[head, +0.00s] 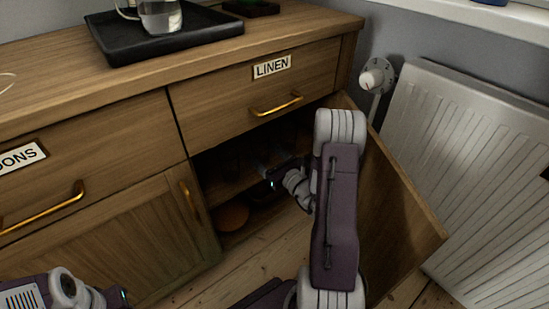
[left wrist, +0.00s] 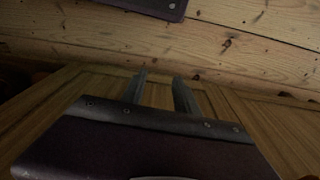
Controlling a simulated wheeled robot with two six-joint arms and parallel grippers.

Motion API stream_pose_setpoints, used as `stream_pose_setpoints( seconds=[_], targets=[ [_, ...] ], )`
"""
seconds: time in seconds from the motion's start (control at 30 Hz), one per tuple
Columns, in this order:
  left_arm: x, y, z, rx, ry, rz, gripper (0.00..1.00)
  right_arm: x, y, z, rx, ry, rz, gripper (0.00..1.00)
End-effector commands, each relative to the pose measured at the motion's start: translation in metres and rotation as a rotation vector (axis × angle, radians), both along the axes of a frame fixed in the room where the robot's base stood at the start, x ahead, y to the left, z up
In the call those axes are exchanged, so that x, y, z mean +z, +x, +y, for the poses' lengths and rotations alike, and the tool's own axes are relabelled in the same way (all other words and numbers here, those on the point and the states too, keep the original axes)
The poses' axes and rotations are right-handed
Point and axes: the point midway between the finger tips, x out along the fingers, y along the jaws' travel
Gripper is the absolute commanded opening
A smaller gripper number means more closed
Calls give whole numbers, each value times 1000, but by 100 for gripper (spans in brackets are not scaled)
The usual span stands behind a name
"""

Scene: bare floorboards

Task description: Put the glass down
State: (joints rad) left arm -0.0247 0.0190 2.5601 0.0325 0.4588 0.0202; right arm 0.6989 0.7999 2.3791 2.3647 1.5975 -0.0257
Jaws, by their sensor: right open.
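My right gripper (head: 268,178) is open inside the dark open cupboard under the LINEN drawer. A faint, pale, glassy shape (head: 263,166) shows beside its fingertips at the shelf; it may be the glass, but the shade hides its outline and whether the fingers touch it. My left gripper is low at the left of the head view, mostly cut off. In the left wrist view its two fingers (left wrist: 161,92) stand apart with nothing seen between them, in front of wooden panels.
The open cupboard door (head: 398,225) stands to the right of my right arm, near a white radiator (head: 470,170). A round brown thing (head: 232,216) lies low in the cupboard. A black tray (head: 205,27) with a clear jug (head: 160,17) stands on the sideboard top (head: 60,75).

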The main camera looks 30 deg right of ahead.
Motion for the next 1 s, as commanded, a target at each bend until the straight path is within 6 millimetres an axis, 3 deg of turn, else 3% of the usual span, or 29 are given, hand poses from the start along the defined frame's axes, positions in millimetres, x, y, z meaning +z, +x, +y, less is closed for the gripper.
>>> stream_pose_setpoints(
  seconds=[0.1,0.33,1.0],
  targets=[
    [21,0,0,0,0,0,36,6,-28,-3,-6,7,5,70],
    [34,0,0,0,0,0,36,2,-66,-6,-3,2,2,70],
    [34,0,0,0,0,0,36,0,-72,-5,1,0,-1,70]
  ],
)
